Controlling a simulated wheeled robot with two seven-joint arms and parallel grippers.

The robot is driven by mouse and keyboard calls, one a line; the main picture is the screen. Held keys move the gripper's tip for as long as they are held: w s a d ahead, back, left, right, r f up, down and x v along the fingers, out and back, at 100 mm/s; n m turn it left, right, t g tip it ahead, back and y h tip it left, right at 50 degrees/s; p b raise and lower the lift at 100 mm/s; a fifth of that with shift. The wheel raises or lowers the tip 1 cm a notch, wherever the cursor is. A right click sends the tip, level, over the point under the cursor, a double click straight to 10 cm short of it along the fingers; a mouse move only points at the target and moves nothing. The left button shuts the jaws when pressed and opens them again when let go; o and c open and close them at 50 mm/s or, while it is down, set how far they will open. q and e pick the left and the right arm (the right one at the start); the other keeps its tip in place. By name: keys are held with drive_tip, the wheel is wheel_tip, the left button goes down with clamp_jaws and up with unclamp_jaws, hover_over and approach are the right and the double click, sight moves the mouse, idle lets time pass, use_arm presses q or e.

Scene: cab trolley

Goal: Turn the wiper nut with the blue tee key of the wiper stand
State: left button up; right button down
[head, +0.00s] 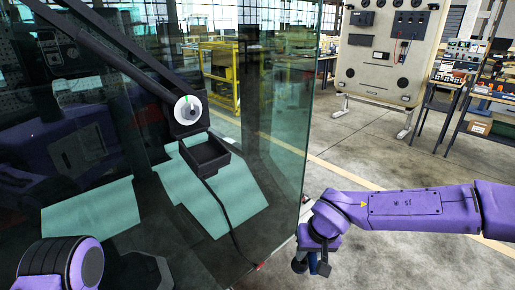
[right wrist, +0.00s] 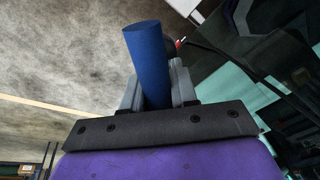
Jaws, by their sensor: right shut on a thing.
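The wiper nut (head: 188,109) is a pale round disc with a green mark, at the lower end of the dark wiper arm (head: 135,70) on the glass. My right gripper (head: 314,264) hangs low at the right of the glass edge, well apart from the nut. In the right wrist view its fingers (right wrist: 157,92) are shut on a blue cylinder (right wrist: 146,55), which looks like part of the blue tee key. The rest of the key is hidden. My left gripper is out of view; only a purple arm joint of mine shows at the lower left.
A large glass pane (head: 265,130) fills the left half, with a dark open box (head: 205,155) below the nut and a black cable (head: 225,215) hanging to a red end. A panel stand (head: 385,55) and a bench (head: 485,90) stand far behind. The floor between is clear.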

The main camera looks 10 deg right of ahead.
drive_tip(key=a+r+m+t+y+p, duration=0.15)
drive_tip(key=a+r+t, duration=0.3)
drive_tip(key=r, duration=0.75)
drive_tip(key=a+r+n+t+y+p, duration=0.1)
drive_tip(key=a+r+t+y+p, duration=0.3)
drive_tip(key=r, duration=0.8)
drive_tip(key=s+a+r+n+t+y+p, duration=0.1)
drive_tip(key=s+a+r+t+y, duration=0.2)
drive_tip(key=r, duration=0.4)
drive_tip(key=s+a+r+n+t+y, duration=0.1)
drive_tip(key=s+a+r+n, duration=0.15)
drive_tip(key=s+r, duration=0.35)
use_arm(q)
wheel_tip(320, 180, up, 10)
drive_tip(key=p, duration=0.2)
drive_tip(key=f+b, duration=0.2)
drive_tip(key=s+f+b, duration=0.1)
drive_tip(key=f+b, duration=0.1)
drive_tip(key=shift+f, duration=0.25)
use_arm(e)
drive_tip(key=w+a+m, duration=0.4)
drive_tip(key=w+m, duration=0.1)
drive_tip(key=m, duration=1.1)
drive_tip(key=shift+w, duration=0.15)
